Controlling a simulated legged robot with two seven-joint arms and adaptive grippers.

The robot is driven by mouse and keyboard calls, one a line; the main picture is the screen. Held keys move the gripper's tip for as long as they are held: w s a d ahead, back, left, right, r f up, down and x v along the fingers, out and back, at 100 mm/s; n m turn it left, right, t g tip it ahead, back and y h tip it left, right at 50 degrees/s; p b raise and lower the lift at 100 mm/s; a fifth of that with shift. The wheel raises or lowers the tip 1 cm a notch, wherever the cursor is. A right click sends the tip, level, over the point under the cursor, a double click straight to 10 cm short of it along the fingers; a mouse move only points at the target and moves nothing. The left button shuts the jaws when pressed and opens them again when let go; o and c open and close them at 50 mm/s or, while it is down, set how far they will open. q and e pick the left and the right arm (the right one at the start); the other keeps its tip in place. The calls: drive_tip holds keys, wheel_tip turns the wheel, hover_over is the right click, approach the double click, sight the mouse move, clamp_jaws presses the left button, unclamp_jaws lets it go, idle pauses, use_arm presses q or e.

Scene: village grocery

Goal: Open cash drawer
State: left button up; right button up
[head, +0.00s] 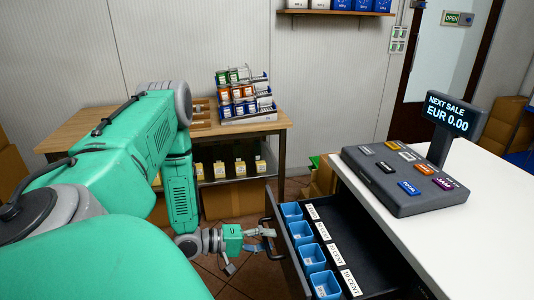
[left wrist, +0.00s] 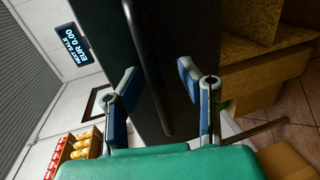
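The black cash drawer (head: 352,236) stands pulled out of the white counter (head: 480,210) in the head view, showing blue coin cups and white coin labels inside. Its dark bar handle (head: 269,204) is on the drawer's left-facing front. My left gripper (head: 268,240) is at this handle, outside the drawer. In the left wrist view the handle (left wrist: 148,70) runs between the two spread, blue-padded fingers of my left gripper (left wrist: 162,88), with gaps seen on both sides. The dark drawer front (left wrist: 190,25) lies behind it. My right gripper is not in view.
A register keypad (head: 405,180) with a display (head: 448,113) reading EUR 0.00 stands on the counter. A wooden table (head: 90,130) with goods stands behind my left arm. Cardboard boxes (head: 323,178) sit beyond the drawer. Tiled floor shows left of the drawer.

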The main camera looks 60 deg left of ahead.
use_arm(q)
drive_tip(key=v, duration=1.2)
drive_tip(key=shift+f, duration=0.1)
